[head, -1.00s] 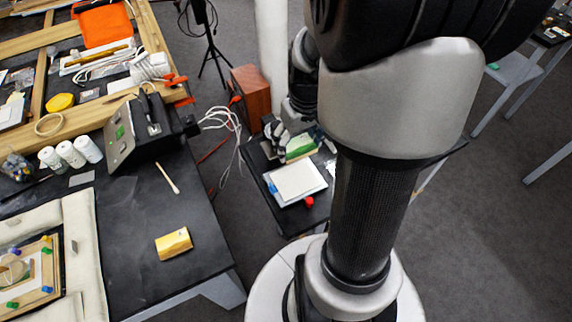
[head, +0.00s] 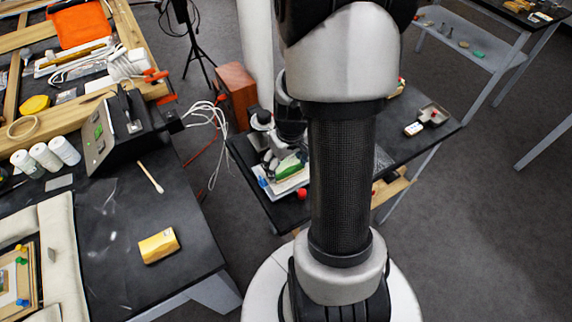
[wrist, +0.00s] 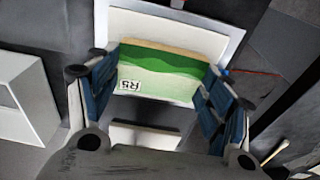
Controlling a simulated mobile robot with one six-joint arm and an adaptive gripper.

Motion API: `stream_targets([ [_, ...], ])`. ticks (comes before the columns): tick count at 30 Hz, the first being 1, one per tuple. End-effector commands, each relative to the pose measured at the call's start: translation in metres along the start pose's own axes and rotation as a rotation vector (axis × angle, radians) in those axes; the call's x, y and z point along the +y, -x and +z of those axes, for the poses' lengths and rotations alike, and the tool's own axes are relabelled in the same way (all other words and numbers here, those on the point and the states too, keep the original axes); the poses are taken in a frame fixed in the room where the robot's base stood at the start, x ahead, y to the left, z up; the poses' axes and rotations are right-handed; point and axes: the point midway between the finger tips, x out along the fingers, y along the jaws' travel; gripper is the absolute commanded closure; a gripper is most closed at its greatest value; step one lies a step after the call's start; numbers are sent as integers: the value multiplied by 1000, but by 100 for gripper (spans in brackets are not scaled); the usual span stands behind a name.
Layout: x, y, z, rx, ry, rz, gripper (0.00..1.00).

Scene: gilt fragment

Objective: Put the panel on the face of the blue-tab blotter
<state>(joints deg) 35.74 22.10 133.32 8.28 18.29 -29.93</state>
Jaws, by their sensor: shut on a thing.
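My gripper (wrist: 160,85) is shut on the panel (wrist: 160,72), a thin board with a wavy green and pale face and an "R5" label. In the head view the panel (head: 290,167) is seen above the small dark table, partly covered by my gripper. The blue-tab blotter (wrist: 190,25) is a white sheet on a pale board, behind the panel in the wrist view. In the head view the panel and gripper overlap much of the blotter (head: 268,184), and its blue tab (head: 262,182) shows at the left. I cannot tell whether panel and blotter touch.
A red round thing (head: 302,193) sits by the blotter. A white box-like thing (wrist: 22,105) is left in the wrist view. A dark bench at left holds a yellow block (head: 158,246), a swab (head: 151,178) and white rolls (head: 46,156). A small tray (head: 433,115) lies right of my arm.

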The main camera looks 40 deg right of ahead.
Motion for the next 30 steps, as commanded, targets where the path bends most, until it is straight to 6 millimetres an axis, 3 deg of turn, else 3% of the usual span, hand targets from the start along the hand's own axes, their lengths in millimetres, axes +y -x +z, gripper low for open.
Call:
stream_targets([
  [7, 0, -4, 0, 0, 0, 0, 51],
  [8, 0, -3, 0, 0, 0, 0, 25],
  [16, 0, -2, 0, 0, 0, 0, 7],
  [30, 0, 4, 0, 0, 0, 0, 7],
])
